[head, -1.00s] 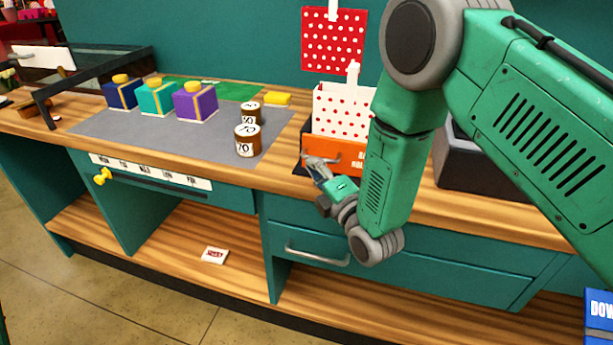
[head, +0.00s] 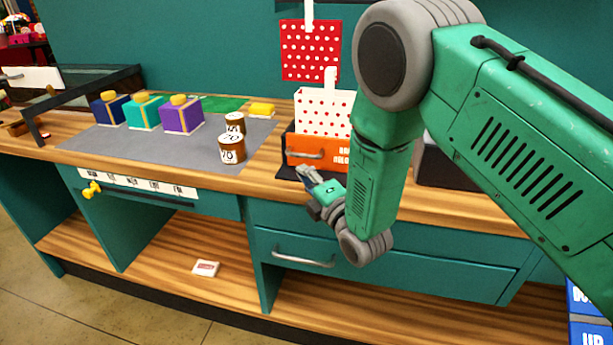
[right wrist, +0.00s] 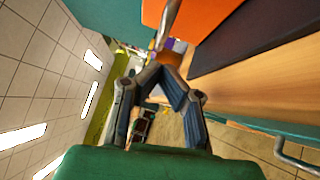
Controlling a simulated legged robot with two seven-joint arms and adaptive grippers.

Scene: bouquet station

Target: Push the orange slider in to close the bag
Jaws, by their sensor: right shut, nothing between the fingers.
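The orange slider (head: 330,155) is a box front with a grey handle and white lettering. It sits at the counter's front, below a white bag with red dots (head: 320,110) that stands upright. Part of the slider is hidden by my right arm. My right gripper (head: 304,173) is shut and empty, just in front of and below the slider's handle, and looks apart from it. In the right wrist view the fingers (right wrist: 158,72) come together at the tips, and an orange surface (right wrist: 215,15) lies beyond them at the top. My left gripper is not in view.
Two brown numbered cylinders (head: 232,150) stand left of the slider on a grey mat (head: 185,152). A red dotted bag (head: 311,50) hangs behind. A drawer handle (head: 303,260) sticks out below the counter.

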